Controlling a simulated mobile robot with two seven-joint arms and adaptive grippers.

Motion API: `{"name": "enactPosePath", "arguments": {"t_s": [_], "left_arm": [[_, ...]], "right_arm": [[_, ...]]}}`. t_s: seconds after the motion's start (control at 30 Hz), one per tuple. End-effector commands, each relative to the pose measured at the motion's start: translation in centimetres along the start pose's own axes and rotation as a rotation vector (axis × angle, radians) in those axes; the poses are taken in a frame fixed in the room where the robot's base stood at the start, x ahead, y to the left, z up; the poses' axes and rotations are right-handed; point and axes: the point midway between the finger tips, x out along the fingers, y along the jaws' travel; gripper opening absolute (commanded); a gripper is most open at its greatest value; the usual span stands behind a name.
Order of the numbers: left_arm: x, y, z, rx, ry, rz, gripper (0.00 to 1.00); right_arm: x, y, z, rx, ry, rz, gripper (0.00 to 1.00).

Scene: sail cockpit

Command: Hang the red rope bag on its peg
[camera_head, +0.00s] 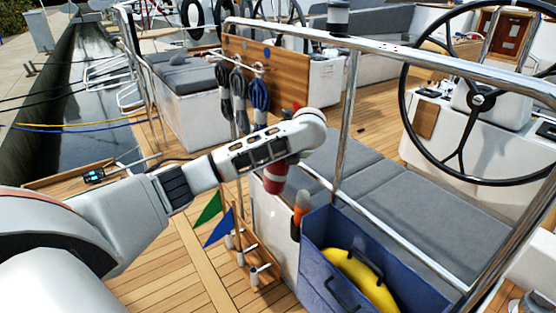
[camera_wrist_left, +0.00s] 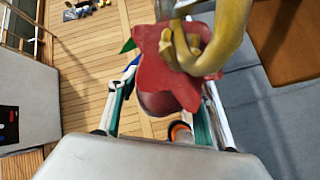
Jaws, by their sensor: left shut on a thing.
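A red thing with a pale band (camera_head: 273,178), most likely the red rope bag, is beneath the end of my left arm. In the left wrist view a red, ragged-edged body (camera_wrist_left: 180,65) with a tan, rope-like loop lies between the fingers of my left gripper (camera_wrist_left: 160,98). The gripper is shut on it. In the head view the fingers are mostly hidden by my wrist and the rail. Grey, dark and blue rope coils (camera_head: 259,95) hang on the wooden board (camera_head: 285,72) behind. I cannot make out which peg belongs to the red bag.
A steel rail (camera_head: 400,58) with a post (camera_head: 346,125) stands close beside my arm. A blue bin (camera_head: 325,225) holding a yellow thing (camera_head: 362,280) is below right. Green (camera_head: 209,209) and blue (camera_head: 219,230) flags stand below the arm. Grey cushions (camera_head: 395,200) lie right.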

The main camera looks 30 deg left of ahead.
Motion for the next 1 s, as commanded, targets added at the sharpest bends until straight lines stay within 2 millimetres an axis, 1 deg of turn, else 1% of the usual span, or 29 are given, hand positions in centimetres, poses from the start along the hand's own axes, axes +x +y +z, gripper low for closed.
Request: {"name": "enactPosePath", "arguments": {"t_s": [0.27, 0.3, 0.33, 0.37, 0.77, 0.87, 1.0], "left_arm": [[-0.1, 0.0, 0.1, -0.001, -0.002, 0.000, 0.17], [-0.1, 0.0, 0.1, -0.001, -0.002, 0.000, 0.59], [-0.1, 0.0, 0.1, -0.001, -0.002, 0.000, 0.67], [-0.1, 0.0, 0.1, -0.001, -0.001, 0.000, 0.68], [-0.1, 0.0, -0.1, 0.000, 0.001, 0.000, 0.68], [-0.8, -0.1, -0.1, 0.000, 0.002, -0.001, 0.68], [-2.7, -0.1, 0.0, 0.001, -0.001, -0.004, 0.68]], "right_arm": [[0.0, 0.0, 0.0, 0.000, 0.000, 0.000, 0.56], [0.0, 0.0, 0.0, 0.000, 0.000, 0.000, 0.56], [0.0, 0.0, 0.0, 0.000, 0.000, 0.000, 0.56], [0.0, 0.0, 0.0, 0.000, 0.000, 0.000, 0.56], [-0.1, -0.1, 0.3, 0.001, -0.006, -0.001, 0.56], [-0.1, -0.1, 0.2, 0.001, -0.004, -0.001, 0.56], [-0.1, -0.1, 0.1, 0.001, -0.003, -0.001, 0.56]]}}
